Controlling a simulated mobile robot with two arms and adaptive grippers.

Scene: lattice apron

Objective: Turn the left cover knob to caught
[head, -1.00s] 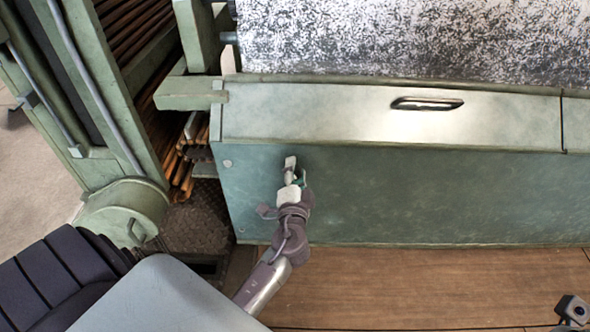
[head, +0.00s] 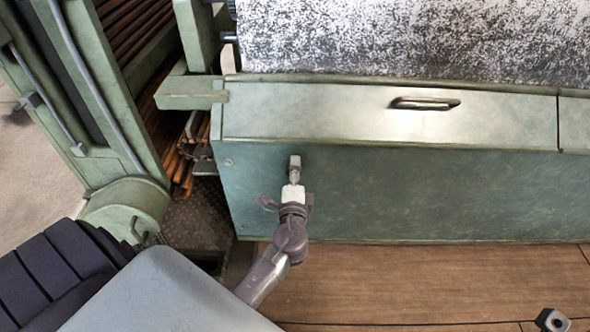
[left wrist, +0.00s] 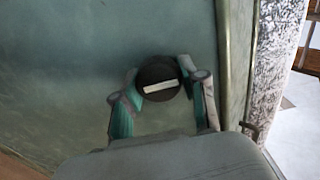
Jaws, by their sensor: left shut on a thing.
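The left cover knob (left wrist: 158,88) is a dark round disc with a pale bar across its face, on the green cover front. In the left wrist view the bar lies nearly level, its right end slightly higher. My left gripper (left wrist: 160,92) is shut on the knob, one teal-and-grey finger at each side. In the head view my left gripper (head: 294,170) is at the left part of the cover front, and it hides the knob. The cover (head: 420,195) is shut against the machine. My right gripper does not show.
A dark handle (head: 425,104) is on the cover's sloping top, below a speckled roller (head: 420,40). Green machine framing (head: 120,110) stands at the left. A wooden floor (head: 430,285) runs along the cover's foot. A small dark part, probably mine, shows at the bottom right.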

